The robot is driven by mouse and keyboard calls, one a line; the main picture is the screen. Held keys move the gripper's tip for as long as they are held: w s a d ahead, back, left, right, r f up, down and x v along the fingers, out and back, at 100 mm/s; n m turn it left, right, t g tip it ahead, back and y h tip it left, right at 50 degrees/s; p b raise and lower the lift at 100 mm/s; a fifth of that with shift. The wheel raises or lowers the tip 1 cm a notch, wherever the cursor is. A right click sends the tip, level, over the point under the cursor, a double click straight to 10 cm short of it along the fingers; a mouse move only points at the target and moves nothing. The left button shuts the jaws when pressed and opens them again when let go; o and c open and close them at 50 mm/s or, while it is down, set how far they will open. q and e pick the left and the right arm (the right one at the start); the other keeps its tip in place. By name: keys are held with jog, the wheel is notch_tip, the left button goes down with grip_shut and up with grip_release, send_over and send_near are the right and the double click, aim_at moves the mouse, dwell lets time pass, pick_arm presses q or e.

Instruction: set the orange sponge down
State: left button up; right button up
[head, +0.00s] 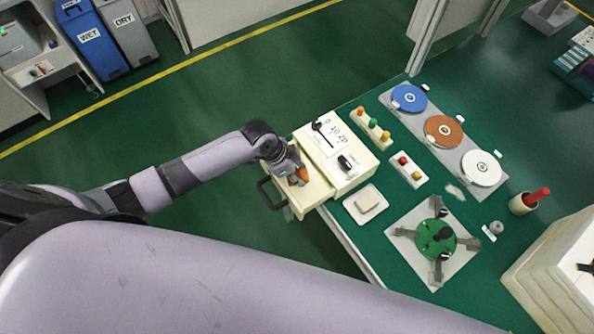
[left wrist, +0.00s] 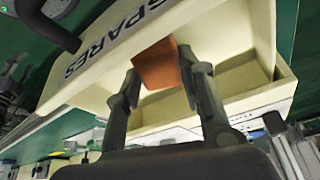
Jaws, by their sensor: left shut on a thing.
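The orange sponge (head: 301,176) is between the fingers of my left gripper (head: 293,174), at the open cream drawer (head: 316,192) of a box on the green bench. In the left wrist view the two dark fingertips (left wrist: 160,72) are shut on the orange sponge (left wrist: 157,62), in front of the drawer (left wrist: 250,100) with SPARES lettering. The sponge is over or inside the drawer; I cannot tell whether it touches the drawer floor. My right gripper is not in view.
The cream control box (head: 338,150) stands behind the drawer. A white dish with a pale block (head: 367,201) sits beside it. A green disc fixture (head: 435,238), coloured discs (head: 445,132) and button strips (head: 407,169) occupy the bench. The dark drawer handle (head: 268,195) juts over the floor.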

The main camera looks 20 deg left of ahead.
pick_arm(q)
jog(key=o, duration=1)
jog(key=b+v, duration=0.1)
jog(key=v, duration=1.1)
jog(key=shift+r, duration=0.15)
